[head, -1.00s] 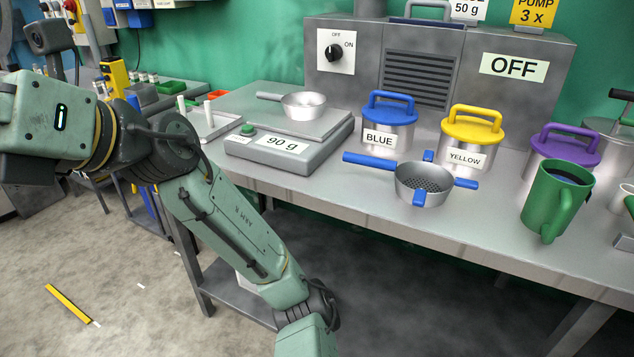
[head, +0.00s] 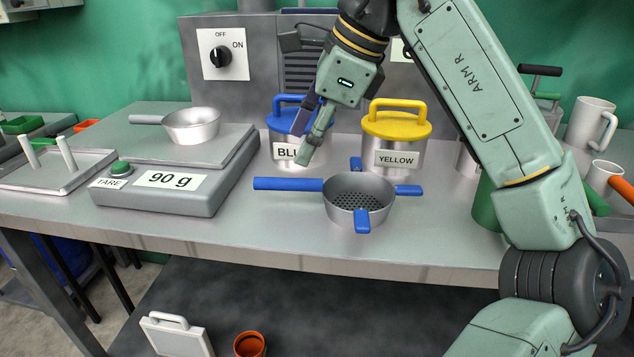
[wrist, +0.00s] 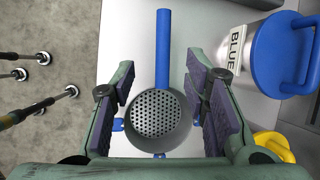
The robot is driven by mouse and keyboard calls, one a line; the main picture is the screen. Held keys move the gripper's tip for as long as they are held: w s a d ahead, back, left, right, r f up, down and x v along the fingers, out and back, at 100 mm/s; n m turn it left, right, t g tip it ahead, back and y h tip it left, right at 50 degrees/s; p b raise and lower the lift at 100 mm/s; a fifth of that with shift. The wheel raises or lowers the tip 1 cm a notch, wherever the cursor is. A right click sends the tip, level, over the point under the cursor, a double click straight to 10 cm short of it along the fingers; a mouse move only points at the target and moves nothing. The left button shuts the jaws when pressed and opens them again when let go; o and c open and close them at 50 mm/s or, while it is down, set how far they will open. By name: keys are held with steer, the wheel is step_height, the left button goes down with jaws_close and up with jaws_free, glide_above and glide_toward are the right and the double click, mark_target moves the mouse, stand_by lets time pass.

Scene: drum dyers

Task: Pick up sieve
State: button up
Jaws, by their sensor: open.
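The sieve (head: 359,197) is a grey perforated bowl with a long blue handle pointing left and short blue lugs around its rim. It sits on the metal table near the front edge. My gripper (head: 309,135) is above and behind the handle side of the sieve, in front of the blue canister. In the wrist view my gripper (wrist: 165,100) is open, its dark pads on either side of the sieve (wrist: 158,117), with the blue handle running away between the fingers. The gripper holds nothing. Its height above the sieve is hard to tell.
A blue-lidded canister (head: 290,125) and a yellow-lidded canister (head: 396,135) stand behind the sieve. A scale (head: 170,194) reading 90 g, with a metal pan (head: 192,126) on it, is at left. A green mug (head: 487,205) is partly hidden by my arm.

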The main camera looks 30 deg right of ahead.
mark_target(296, 179)
steer(key=f, duration=0.2)
steer(key=w+f, duration=0.1)
steer(key=f, duration=0.1)
steer(key=shift+w+f, duration=0.2)
steer(key=shift+p+x, duration=0.35)
steer(key=shift+x, duration=2.65)
steer(key=shift+d, duration=0.1)
steer(key=shift+c, duration=0.5)
jaws_close()
